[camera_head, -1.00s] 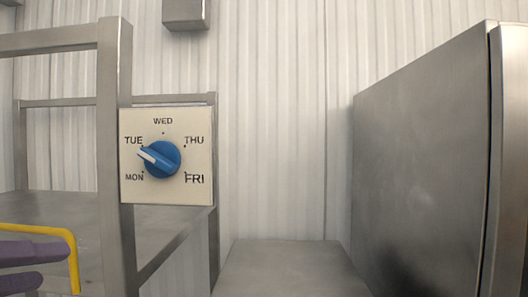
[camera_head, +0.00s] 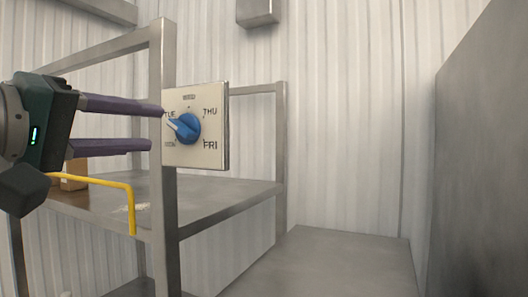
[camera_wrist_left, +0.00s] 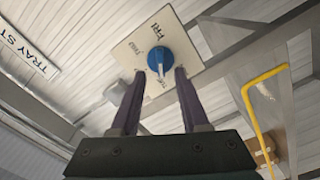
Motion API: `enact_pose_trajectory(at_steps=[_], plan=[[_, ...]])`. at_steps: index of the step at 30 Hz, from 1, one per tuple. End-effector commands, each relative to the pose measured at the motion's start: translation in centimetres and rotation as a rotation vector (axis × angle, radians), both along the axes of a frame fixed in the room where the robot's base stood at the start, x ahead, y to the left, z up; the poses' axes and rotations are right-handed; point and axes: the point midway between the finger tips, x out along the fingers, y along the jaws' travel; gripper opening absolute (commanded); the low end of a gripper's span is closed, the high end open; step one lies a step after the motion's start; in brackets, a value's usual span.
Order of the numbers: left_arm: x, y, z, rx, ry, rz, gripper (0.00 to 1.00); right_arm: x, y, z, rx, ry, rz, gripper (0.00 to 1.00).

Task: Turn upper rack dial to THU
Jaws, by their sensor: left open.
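The upper rack dial is a blue knob (camera_head: 187,128) with a white pointer on a pale square plate (camera_head: 213,153) on the rack post. The pointer aims up-left, near TUE. THU is at the plate's upper right and FRI at its lower right; WED is hard to read. My left gripper (camera_head: 157,127) is open, its two purple fingers just left of the knob, one above the other. In the left wrist view, the knob (camera_wrist_left: 156,64) shows ahead between the fingertips (camera_wrist_left: 160,74); I cannot tell whether they touch it. My right gripper is out of view.
The metal rack post (camera_head: 163,200) stands right beside the fingers. A yellow bar (camera_head: 110,183) runs below my left gripper, over the rack shelf (camera_head: 215,197). A small brown box (camera_head: 74,176) sits on the shelf. A large steel cabinet (camera_head: 480,170) stands at right.

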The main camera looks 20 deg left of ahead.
Motion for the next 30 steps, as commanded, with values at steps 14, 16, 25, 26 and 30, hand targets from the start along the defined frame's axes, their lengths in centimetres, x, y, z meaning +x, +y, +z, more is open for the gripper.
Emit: enact_pose_trajectory(at_steps=[14, 16, 25, 26, 30], plan=[[5.0, -0.1, 0.1, -0.003, 0.000, 0.014, 0.45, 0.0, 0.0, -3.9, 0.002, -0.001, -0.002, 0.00], [5.5, -0.2, 0.1, -0.002, 0.000, 0.014, 0.45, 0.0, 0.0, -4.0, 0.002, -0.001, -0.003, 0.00], [6.0, -0.2, 0.1, 0.000, 0.001, 0.014, 0.45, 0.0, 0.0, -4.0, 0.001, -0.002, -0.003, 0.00], [6.0, -0.2, 0.1, 0.000, 0.001, 0.014, 0.45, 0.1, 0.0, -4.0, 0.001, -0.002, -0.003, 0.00], [6.0, -0.2, 0.1, 0.000, 0.001, 0.014, 0.33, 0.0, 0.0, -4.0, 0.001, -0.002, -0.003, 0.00]])
